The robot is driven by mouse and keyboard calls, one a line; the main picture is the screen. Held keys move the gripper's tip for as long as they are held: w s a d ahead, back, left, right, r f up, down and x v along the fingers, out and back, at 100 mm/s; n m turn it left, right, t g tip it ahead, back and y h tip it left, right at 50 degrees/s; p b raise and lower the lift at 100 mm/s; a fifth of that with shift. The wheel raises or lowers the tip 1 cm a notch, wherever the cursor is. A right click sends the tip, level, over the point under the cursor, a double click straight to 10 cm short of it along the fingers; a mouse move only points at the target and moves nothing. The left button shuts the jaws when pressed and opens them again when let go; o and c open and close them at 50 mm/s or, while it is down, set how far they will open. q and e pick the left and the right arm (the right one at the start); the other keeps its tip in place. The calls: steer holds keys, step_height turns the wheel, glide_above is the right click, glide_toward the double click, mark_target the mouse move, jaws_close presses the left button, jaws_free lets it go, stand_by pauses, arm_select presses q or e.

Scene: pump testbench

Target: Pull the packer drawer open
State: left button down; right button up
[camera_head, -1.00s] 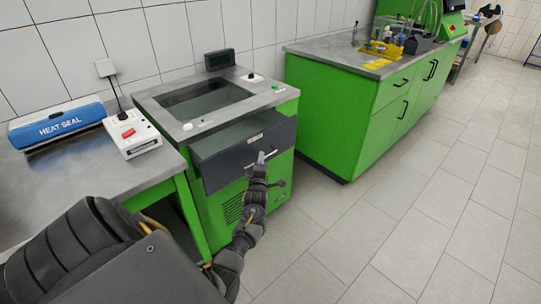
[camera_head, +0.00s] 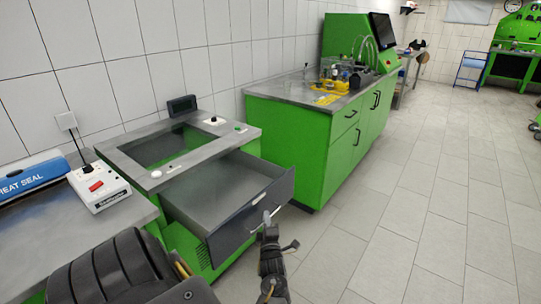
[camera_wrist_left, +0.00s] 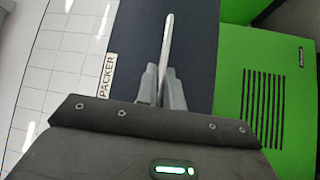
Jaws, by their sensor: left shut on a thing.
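The packer drawer (camera_head: 252,214) has a dark front and a grey inside, and it stands well out of the green packer cabinet (camera_head: 178,237). Its inside looks empty. My left gripper (camera_head: 268,217) is at the drawer front, shut on the light bar handle (camera_head: 273,196). In the left wrist view the gripper fingers (camera_wrist_left: 160,85) close around the handle bar (camera_wrist_left: 167,40), beside a white PACKER label (camera_wrist_left: 107,76) on the dark front. My right gripper is not in view.
A steel bench with a blue heat sealer (camera_head: 30,182) and a white switch box (camera_head: 98,186) is at left. A green cabinet (camera_head: 300,150) with a steel top stands right of the packer. The tiled floor (camera_head: 410,210) at right is clear.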

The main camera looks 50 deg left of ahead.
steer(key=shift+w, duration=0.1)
arm_select(q)
steer(key=c, duration=1.5)
jaws_free()
steer(key=shift+c, duration=0.2)
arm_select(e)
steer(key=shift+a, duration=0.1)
arm_select(q)
steer(key=shift+d, duration=0.15)
